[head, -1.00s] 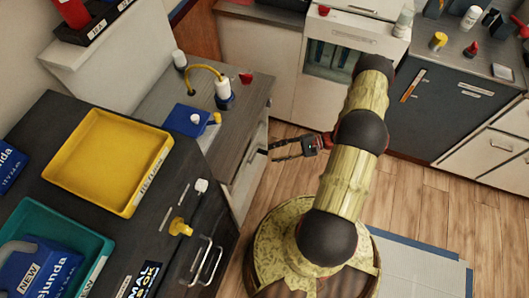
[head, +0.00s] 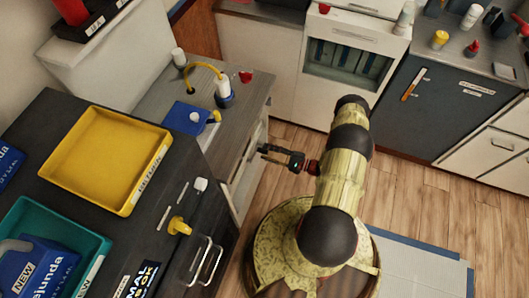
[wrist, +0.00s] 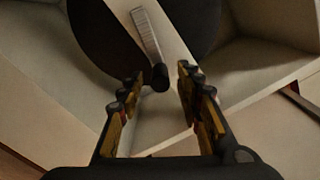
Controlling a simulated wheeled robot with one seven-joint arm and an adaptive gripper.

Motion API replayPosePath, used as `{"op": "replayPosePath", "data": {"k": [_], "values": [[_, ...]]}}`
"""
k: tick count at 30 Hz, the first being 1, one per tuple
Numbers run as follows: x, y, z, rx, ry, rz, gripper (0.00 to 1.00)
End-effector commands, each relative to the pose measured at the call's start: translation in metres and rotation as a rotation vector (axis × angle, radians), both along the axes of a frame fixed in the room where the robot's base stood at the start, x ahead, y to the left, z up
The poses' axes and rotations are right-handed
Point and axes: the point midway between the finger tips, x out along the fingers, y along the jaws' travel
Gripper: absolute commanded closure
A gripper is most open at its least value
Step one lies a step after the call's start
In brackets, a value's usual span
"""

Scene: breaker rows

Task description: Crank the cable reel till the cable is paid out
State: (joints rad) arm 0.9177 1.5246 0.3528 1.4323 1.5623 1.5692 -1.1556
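In the wrist view a dark round body, which looks like the reel (wrist: 98,38), fills the top and is crossed by a pale diagonal band. A light ribbed bar, which looks like the crank arm (wrist: 147,34), runs down to a small black knob (wrist: 160,77). My gripper (wrist: 160,88) is open, with its two fingers either side of the knob in the picture; I cannot tell if they touch it. In the head view my gripper (head: 265,154) is at the front of the grey-topped cabinet (head: 247,100). The reel is hidden there, and I cannot identify the cable.
A yellow curved hose (head: 205,66) and a blue block (head: 192,117) are on the grey top. A yellow tray (head: 108,155) and a teal bin (head: 92,240) sit on the dark counter, which has a metal handle (head: 207,262) at its front. Wood floor (head: 415,195) is clear to the right.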

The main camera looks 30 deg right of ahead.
Motion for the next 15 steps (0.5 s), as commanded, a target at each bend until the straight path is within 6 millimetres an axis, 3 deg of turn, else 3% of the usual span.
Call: {"op": "replayPosePath", "data": {"k": [6,15], "values": [[0.013,0.011,0.0,0.001,-0.001,0.002,0.65],[0.014,0.012,0.0,0.0,0.0,0.001,0.65]]}}
